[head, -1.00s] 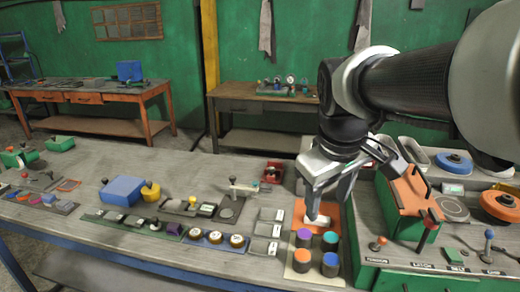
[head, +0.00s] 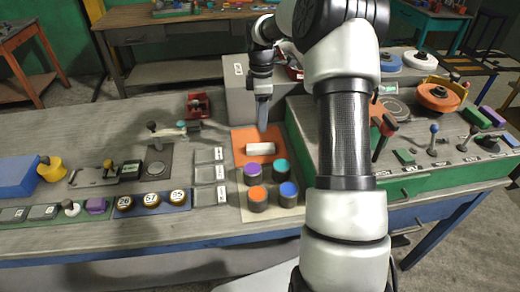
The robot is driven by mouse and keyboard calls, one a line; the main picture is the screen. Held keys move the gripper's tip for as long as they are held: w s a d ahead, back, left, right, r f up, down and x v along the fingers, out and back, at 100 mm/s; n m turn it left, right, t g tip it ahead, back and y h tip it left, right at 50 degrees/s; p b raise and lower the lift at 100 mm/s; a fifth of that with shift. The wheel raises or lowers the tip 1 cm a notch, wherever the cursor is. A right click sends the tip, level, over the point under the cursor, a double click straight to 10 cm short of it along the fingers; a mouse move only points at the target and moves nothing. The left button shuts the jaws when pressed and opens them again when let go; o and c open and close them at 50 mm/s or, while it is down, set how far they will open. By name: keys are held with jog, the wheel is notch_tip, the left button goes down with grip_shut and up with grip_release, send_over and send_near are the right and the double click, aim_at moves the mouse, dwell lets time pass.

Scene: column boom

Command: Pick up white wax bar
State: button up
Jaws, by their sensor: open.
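The white wax bar (head: 260,149) lies flat on an orange patch (head: 241,136) at the upper part of a light board. My gripper (head: 262,128) points down just above or behind the bar, seen edge-on, so its fingers overlap in the picture. It is open, and nothing shows between the fingers. The bar is in full view, and the fingertips do not cover it. I cannot tell the exact gap between fingertips and bar.
Several round pegs with coloured tops (head: 256,195) stand just in front of the bar. A green-sided console (head: 420,186) with levers is at the right. Grey switch plates (head: 209,174) are at the left. A grey box (head: 238,98) stands behind.

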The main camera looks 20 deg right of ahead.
aim_at(260, 146)
notch_tip(260, 146, down, 12)
jog(key=shift+a+f, duration=0.1)
jog(key=shift+a, duration=0.05)
jog(key=c, duration=1.2)
